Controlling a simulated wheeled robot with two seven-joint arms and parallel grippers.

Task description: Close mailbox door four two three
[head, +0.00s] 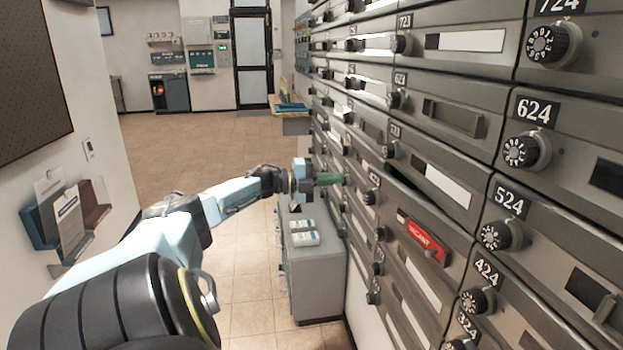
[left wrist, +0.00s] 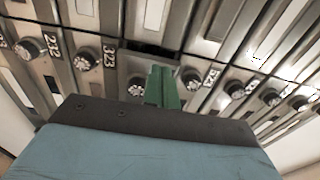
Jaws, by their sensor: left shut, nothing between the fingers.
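Mailbox door 423 (head: 400,215) is in the column left of 424 in the head view. It stands slightly ajar, with a dark gap along its top edge under door 523 (head: 446,187). My right gripper is not in view.
Rows of other mailbox doors, such as 424 (head: 487,273) and 623 (head: 450,115), surround it, with protruding dials. A grey cabinet (head: 317,262) with small items on top stands below my left gripper. The tiled floor (head: 190,150) behind is clear.

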